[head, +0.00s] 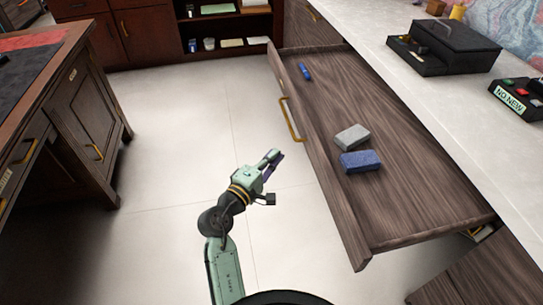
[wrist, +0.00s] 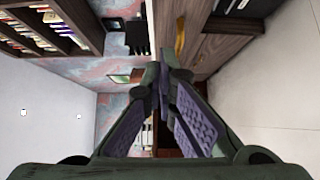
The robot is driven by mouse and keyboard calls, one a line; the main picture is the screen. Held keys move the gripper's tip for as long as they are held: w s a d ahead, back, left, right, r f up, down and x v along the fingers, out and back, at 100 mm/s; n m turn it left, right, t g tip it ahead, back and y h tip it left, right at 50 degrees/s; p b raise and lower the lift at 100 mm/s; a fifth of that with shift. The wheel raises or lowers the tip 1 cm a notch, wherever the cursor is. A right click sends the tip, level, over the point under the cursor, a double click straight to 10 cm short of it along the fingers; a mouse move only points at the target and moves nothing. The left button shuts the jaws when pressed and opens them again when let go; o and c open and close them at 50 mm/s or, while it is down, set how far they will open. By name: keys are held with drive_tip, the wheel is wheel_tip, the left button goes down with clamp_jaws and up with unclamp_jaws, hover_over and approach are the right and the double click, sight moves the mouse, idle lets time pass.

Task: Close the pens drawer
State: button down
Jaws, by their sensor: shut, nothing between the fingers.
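The drawer (head: 318,160) is wide open on the right in the head view, pulled out from under a pale counter. Its wood is dark brown and it has a brass handle (head: 290,119) on its front. Inside lie a blue pen-like item (head: 305,72), a grey block (head: 352,137) and a blue block (head: 361,161). My gripper (head: 274,158) is shut and empty, in front of the drawer and left of its front panel, apart from it. In the wrist view my gripper's fingers (wrist: 160,82) meet, and a brass handle (wrist: 180,37) shows beyond them.
A wooden desk (head: 75,110) is at the left, and a shelf cabinet (head: 228,30) at the back. The pale floor (head: 170,130) between is clear.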

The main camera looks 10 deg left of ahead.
sight(296, 142)
drive_tip(key=w+d+p, duration=0.2)
drive_tip(key=w+d, duration=0.4)
drive_tip(key=shift+w+r+p, duration=0.1)
drive_tip(key=shift+w+p, duration=0.05)
drive_tip(key=shift+p, duration=0.2)
drive_tip(key=shift+w+d, duration=0.15)
drive_tip(key=shift+d, duration=0.15)
